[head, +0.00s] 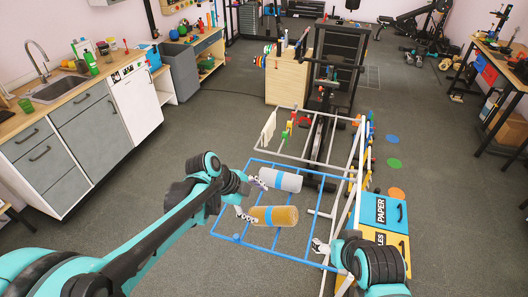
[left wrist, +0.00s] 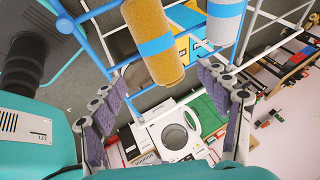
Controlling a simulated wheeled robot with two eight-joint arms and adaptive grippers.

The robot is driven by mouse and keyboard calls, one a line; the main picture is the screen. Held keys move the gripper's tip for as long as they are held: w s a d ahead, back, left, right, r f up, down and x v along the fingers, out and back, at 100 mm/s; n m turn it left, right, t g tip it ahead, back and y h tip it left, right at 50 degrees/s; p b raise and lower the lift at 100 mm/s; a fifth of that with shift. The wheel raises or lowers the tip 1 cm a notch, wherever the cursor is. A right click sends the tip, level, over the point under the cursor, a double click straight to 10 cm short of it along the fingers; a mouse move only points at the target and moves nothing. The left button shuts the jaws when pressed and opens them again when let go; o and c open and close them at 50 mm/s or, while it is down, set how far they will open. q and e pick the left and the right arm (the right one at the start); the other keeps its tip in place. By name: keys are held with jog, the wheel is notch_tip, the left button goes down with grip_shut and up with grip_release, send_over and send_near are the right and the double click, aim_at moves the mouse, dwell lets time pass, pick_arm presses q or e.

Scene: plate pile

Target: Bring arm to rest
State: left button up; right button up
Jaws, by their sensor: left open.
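My left gripper (head: 252,198) reaches in from the left in the head view, beside a blue wire rack (head: 232,238). Its fingers are spread apart with nothing between them, near the left ends of two rollers. One is a tan roller (head: 285,216) with a blue band, the other a grey-white roller (head: 288,181) with a blue band. In the left wrist view the open fingers (left wrist: 165,72) stand either side, with the tan roller (left wrist: 150,30) and grey-white roller (left wrist: 224,22) beyond. My right arm shows at the lower right of the head view; its gripper's opening is unclear.
A white frame (head: 268,128) with bright small items adjoins the rack. Blue and yellow bins, the blue one marked PAPER (head: 382,212), stand at right. A sink counter (head: 45,92) lines the left wall. Open grey floor (head: 215,120) lies between counter and rack.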

pick_arm(q)
jog(key=s+a+f+n+t+y+b, duration=0.2)
jog(key=s+a+n, duration=0.5)
jog(key=n, duration=0.4)
jog(key=s+a+f+n+t+y+b, duration=0.2)
jog(key=s+a+n+b, duration=0.4)
jog(key=n, duration=0.5)
jog(key=shift+s+a+f+y+b, duration=0.4)
jog(key=shift+s+a+f+y, duration=0.2)
jog(key=shift+s+a+y, duration=0.5)
jog(key=shift+o, duration=0.6)
jog(key=shift+s+d, duration=0.1)
jog(key=shift+d, duration=0.05)
